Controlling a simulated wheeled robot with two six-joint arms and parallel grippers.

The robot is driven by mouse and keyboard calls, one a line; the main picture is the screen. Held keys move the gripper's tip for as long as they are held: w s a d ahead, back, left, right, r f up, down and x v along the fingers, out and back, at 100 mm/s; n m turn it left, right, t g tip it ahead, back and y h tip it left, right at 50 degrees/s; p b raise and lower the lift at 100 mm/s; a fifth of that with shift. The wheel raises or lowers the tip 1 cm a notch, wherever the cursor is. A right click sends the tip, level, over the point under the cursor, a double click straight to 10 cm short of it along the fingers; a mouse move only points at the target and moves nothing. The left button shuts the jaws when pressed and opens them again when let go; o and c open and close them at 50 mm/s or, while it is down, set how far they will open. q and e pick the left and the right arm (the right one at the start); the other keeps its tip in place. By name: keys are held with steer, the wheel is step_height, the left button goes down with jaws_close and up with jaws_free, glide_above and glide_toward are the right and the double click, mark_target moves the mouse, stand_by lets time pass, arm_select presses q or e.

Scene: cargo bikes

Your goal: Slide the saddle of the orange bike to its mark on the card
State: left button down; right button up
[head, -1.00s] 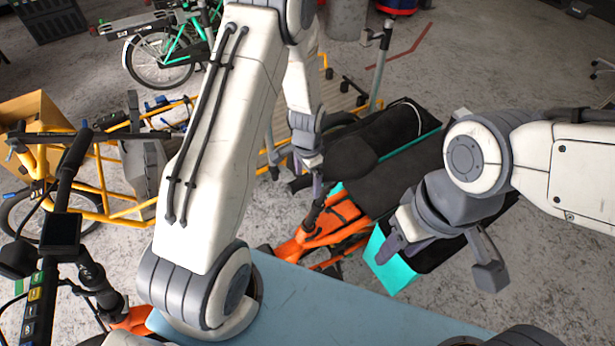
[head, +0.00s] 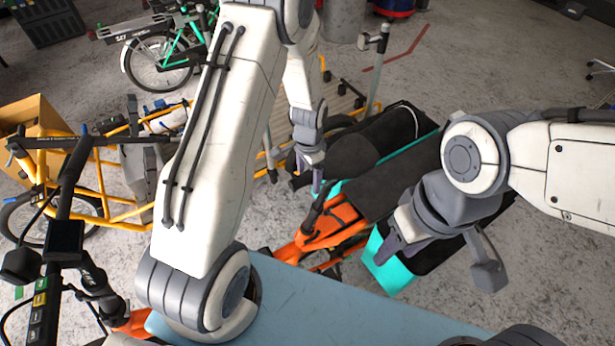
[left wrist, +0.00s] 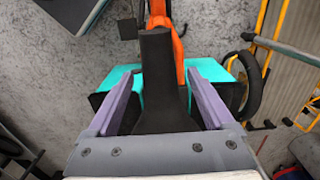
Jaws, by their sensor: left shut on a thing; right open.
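The orange bike (head: 343,222) stands beyond the pale blue surface, partly hidden by my arms. Its black saddle (head: 350,155) shows beside my left gripper (head: 316,178) in the head view. In the left wrist view the saddle (left wrist: 158,75) runs between the two purple fingers of my left gripper (left wrist: 160,100), its narrow end pointing up the picture. The gripper is shut on it. My right gripper (head: 440,262) is open and empty, above the turquoise and black cargo box. I cannot make out the card or its mark.
The turquoise-edged cargo box (head: 395,270) lies close under my right gripper. A yellow cargo bike (head: 100,185) with a cardboard box stands at the left, a green bike (head: 160,55) behind. A black handlebar with a display (head: 65,240) is near left.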

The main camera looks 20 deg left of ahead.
arm_select(q)
jaws_free()
step_height(320, 180, up, 9)
steer(key=shift+w+r+b, duration=0.1)
steer(key=shift+b, duration=0.8)
steer(key=shift+r, duration=0.6)
